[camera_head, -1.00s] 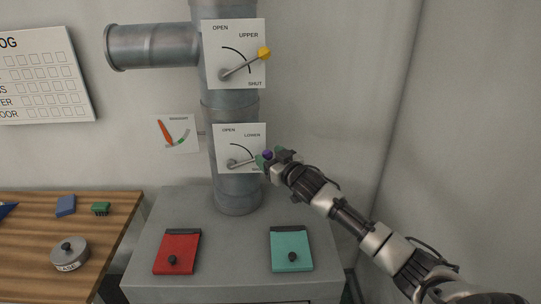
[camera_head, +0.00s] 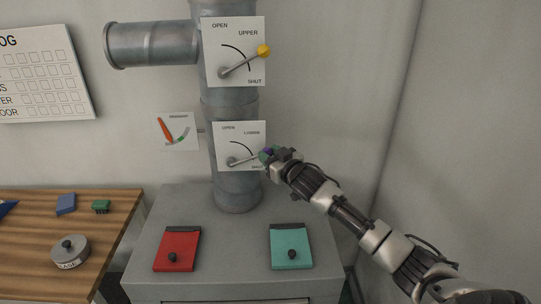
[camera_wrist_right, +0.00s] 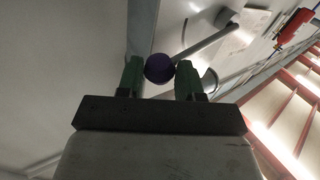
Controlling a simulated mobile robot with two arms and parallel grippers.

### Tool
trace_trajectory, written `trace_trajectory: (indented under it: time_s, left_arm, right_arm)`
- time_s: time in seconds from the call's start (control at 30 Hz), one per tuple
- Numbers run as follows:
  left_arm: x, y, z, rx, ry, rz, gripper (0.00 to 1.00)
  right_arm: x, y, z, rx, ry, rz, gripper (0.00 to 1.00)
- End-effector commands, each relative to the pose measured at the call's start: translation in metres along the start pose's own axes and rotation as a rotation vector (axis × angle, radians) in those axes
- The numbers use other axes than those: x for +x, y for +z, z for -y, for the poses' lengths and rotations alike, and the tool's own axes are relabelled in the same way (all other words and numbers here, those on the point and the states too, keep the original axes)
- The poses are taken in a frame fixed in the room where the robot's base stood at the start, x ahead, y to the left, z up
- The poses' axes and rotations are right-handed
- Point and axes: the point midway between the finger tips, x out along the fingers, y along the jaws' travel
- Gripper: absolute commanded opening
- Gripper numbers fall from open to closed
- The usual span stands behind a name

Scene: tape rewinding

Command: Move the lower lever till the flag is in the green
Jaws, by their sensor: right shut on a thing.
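The lower lever (camera_head: 243,160) is a grey arm on a white plate (camera_head: 226,136) marked OPEN, LOWER and SHUT. It points right and slightly up, near the SHUT end. Its purple knob (camera_wrist_right: 159,68) is between the green fingertips of my right gripper (camera_head: 268,154), which is shut on it. The gripper partly hides the knob in the head view. The draught gauge (camera_head: 188,123) is left of the pipe. Its red-orange flag (camera_head: 164,131) leans up-left, away from the green band (camera_head: 181,139). My left gripper is out of view.
The upper lever (camera_head: 243,65), with a yellow knob (camera_head: 263,50), is on a plate above. A red box (camera_head: 178,246) and a teal box (camera_head: 291,250) sit on the grey cabinet (camera_head: 235,265) below. A wooden table (camera_head: 30,235) stands left. The right wall is bare.

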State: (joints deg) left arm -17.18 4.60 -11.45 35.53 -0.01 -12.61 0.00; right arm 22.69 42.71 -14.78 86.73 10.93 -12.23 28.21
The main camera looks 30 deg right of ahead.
Motion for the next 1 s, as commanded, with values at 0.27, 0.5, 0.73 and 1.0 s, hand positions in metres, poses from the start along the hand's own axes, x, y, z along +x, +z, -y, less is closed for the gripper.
trace_trajectory:
  time_s: [0.27, 0.5, 0.73, 1.0]
  left_arm:
    - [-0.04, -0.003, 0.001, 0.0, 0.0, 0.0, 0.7]
    - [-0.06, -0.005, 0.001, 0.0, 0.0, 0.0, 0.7]
    - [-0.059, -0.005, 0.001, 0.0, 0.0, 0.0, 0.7]
    - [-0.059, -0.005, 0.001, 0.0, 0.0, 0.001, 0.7]
  right_arm:
    - [0.004, -0.026, 0.001, -0.109, -0.004, 0.068, 0.0]
    - [0.008, -0.032, 0.006, -0.199, -0.01, 0.127, 0.0]
    - [0.008, -0.03, 0.006, -0.209, -0.01, 0.133, 0.0]
    - [0.008, -0.03, 0.007, -0.208, -0.011, 0.132, 0.57]
